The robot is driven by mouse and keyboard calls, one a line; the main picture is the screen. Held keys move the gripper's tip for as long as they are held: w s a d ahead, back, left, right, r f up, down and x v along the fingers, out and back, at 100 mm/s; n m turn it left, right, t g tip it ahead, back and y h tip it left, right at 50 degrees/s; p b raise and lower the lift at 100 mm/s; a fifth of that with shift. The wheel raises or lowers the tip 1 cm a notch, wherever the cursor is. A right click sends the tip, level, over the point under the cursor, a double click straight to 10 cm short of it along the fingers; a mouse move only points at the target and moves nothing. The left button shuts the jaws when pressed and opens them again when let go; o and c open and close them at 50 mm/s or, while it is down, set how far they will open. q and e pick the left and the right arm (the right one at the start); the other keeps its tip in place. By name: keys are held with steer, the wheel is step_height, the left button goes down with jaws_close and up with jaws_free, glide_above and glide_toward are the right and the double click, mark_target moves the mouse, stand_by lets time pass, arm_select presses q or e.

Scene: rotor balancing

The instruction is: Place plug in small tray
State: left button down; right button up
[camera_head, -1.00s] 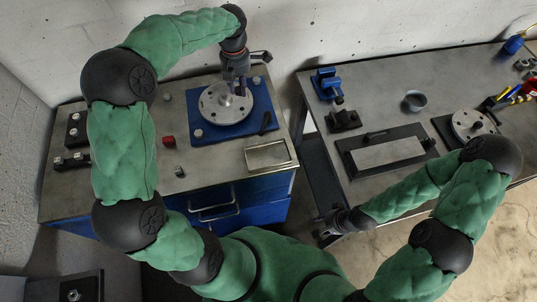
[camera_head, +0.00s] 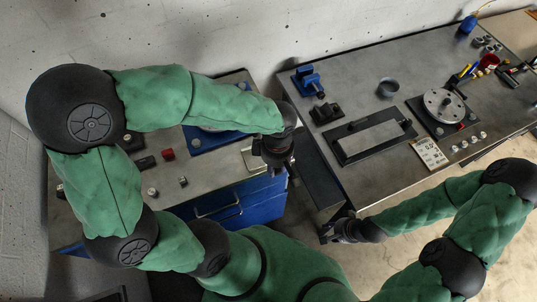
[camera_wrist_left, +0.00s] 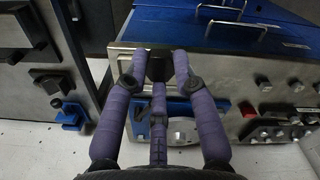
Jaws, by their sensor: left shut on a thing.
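My left gripper (camera_head: 276,166) is over the front right corner of the left cabinet top. In the left wrist view its purple fingers (camera_wrist_left: 161,55) are shut on a small dark piece (camera_wrist_left: 158,67), which I take for the plug; its shape is mostly hidden. The small metal tray (camera_head: 248,158) lies on the cabinet just left of and below the gripper, largely covered by the wrist. Whether the piece touches the tray I cannot tell. My right gripper (camera_head: 329,233) hangs by the front edge of the right bench; its finger opening is too small to judge.
The blue plate (camera_head: 198,140) with the rotor fixture is behind my left forearm. A red block (camera_head: 168,154) and small metal parts stand on the left cabinet. The right bench holds a black frame (camera_head: 370,136), a blue vise (camera_head: 307,80) and a second disc (camera_head: 443,103). A gap separates cabinet and bench.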

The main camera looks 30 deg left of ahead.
arm_select(q)
steer(key=shift+s+f+m, duration=0.1)
steer(key=shift+s+m, duration=0.2)
steer(key=shift+w+a+f, duration=0.15)
steer(key=shift+w+f, duration=0.05)
steer(key=w+a+f, duration=0.8)
steer(key=w, duration=0.1)
steer(key=shift+a+f+b, duration=0.15)
steer(key=shift+f+b, duration=0.15)
steer(key=shift+b, duration=0.05)
steer(key=shift+w+a+f, duration=0.3)
steer(key=shift+f, duration=1.7)
